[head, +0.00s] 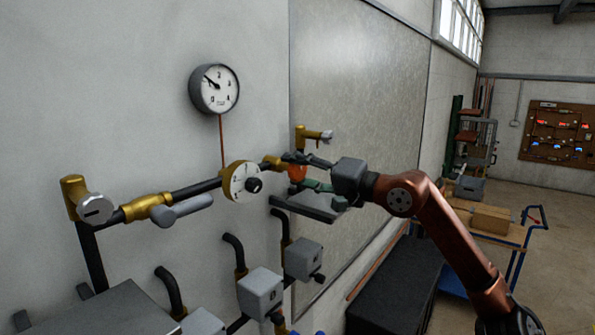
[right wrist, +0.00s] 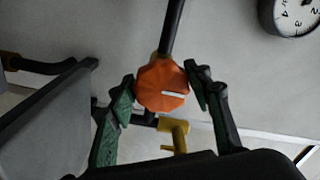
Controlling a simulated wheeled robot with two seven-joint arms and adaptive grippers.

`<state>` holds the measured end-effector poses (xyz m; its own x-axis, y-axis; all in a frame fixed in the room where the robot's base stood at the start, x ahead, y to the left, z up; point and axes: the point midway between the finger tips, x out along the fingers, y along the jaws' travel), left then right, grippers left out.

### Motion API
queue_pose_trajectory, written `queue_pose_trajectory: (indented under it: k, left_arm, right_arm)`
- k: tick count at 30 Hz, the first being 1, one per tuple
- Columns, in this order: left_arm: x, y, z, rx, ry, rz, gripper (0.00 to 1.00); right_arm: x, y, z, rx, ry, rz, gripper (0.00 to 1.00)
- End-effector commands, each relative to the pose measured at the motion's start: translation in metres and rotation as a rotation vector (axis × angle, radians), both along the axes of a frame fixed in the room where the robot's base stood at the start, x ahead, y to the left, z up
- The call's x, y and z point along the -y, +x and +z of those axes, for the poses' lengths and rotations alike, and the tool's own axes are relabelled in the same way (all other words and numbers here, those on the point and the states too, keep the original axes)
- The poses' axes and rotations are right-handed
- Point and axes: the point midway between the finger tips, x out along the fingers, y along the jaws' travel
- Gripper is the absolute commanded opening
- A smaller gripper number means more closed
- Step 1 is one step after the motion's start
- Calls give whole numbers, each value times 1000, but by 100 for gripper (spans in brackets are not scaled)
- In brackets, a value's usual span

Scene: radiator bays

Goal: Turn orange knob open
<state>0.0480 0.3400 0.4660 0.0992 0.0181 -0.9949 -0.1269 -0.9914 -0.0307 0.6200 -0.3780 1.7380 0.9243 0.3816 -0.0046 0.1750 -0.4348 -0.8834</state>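The orange knob (right wrist: 160,88) is faceted, with a white mark that lies nearly level and points right in the right wrist view. It sits at the end of a dark pipe run on the wall and shows small in the head view (head: 297,173). My right gripper (right wrist: 162,80) has one finger on each side of the knob, with the tips against or very close to its edges. In the head view my right gripper (head: 300,172) reaches in from the right and partly covers the knob. My left gripper is not in view.
A white dial valve (head: 243,182), a brass valve with a grey lever (head: 180,211) and a grey round cap (head: 96,209) share the pipe. A gauge (head: 214,89) hangs above. Grey boxes (head: 260,291) stand below. Another brass fitting (head: 301,138) is close behind the knob.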

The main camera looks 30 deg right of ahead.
Motion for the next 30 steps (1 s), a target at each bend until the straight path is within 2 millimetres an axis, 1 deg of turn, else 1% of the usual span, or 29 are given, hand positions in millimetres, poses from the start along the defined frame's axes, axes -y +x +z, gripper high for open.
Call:
queue_pose_trajectory:
  k: [1,5,6,13,17,20,24,30]
  left_arm:
    - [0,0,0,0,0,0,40]
    - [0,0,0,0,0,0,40]
    - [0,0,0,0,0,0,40]
    - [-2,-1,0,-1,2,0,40]
    - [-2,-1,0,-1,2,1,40]
    - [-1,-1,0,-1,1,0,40]
    - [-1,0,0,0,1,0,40]
    - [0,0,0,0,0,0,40]
  right_arm:
    - [0,0,0,0,0,0,51]
    - [0,0,0,0,1,0,60]
    - [0,0,1,0,2,0,60]
    - [0,-1,1,1,3,1,60]
    - [3,-5,0,0,2,0,60]
    - [7,-12,-1,-1,3,-2,60]
    - [13,-29,-1,-3,0,-3,60]
    - [22,-48,-2,-3,2,-3,60]
